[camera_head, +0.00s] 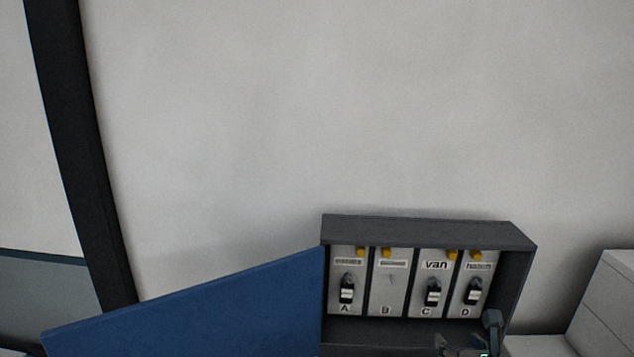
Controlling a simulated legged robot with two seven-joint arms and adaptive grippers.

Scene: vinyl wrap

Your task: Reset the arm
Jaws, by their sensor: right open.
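My right gripper (467,345) shows at the bottom edge of the head view, in front of the lower right part of a dark grey box. It is open, and I see nothing between its fingers. Most of it and its arm are cut off by the frame. My left gripper and arm are not in view.
The open dark grey box (430,231) holds panels marked A, B, C and D. Black switches show on A (346,289), C (432,292) and D (473,291). A blue panel (200,308) extends left from the box. A white block (608,300) stands at right.

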